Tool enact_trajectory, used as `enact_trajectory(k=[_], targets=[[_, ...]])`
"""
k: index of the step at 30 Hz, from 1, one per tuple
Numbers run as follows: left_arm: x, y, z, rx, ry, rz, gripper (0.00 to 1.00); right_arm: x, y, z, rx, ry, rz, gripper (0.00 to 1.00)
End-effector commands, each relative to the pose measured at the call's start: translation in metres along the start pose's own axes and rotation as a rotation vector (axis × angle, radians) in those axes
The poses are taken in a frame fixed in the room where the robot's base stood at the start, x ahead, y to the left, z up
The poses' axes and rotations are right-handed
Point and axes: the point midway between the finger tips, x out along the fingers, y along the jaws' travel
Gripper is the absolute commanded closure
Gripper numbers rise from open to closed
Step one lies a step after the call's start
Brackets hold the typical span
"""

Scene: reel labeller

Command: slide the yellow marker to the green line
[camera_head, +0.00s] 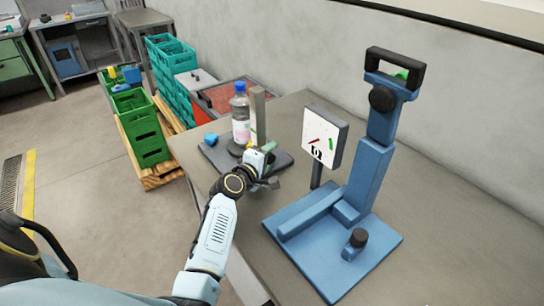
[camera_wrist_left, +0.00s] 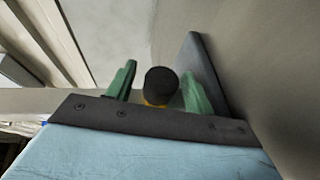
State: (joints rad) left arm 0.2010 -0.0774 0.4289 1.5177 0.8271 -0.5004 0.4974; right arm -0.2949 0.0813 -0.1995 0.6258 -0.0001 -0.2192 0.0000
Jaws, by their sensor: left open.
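My left gripper (camera_head: 268,170) is at the front of a small dark stand (camera_head: 220,155) with a grey post (camera_head: 258,108). In the left wrist view its green fingers (camera_wrist_left: 159,72) are apart, one on each side of a black round knob (camera_wrist_left: 161,82). A yellow part (camera_wrist_left: 155,103), likely the marker, shows just below the knob; the gripper's dark edge hides the rest. I cannot tell whether either finger touches the knob. In the head view my gripper covers the marker area, and I cannot make out the green line for certain. My right gripper is not in view.
A white dial (camera_head: 322,132) and a tall blue press (camera_head: 368,165) stand to the right on the table. Green crates (camera_head: 150,140) are on a pallet at left.

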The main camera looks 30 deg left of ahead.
Motion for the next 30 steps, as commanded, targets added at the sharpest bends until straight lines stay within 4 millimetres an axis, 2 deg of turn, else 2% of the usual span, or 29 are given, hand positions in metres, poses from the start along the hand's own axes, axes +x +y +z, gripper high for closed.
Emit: enact_trajectory(k=[5,14,26,30], targets=[[0.013,0.0,0.0,0.0,0.001,0.001,0.48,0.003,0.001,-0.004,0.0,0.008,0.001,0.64],[0.015,0.0,0.0,0.0,0.0,0.0,0.48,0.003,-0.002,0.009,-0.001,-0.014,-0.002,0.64],[0.015,0.0,0.0,0.0,0.0,-0.001,0.98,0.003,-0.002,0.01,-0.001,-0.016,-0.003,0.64],[0.015,0.0,0.0,0.0,0.0,-0.001,1.0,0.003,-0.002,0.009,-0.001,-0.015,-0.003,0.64]])
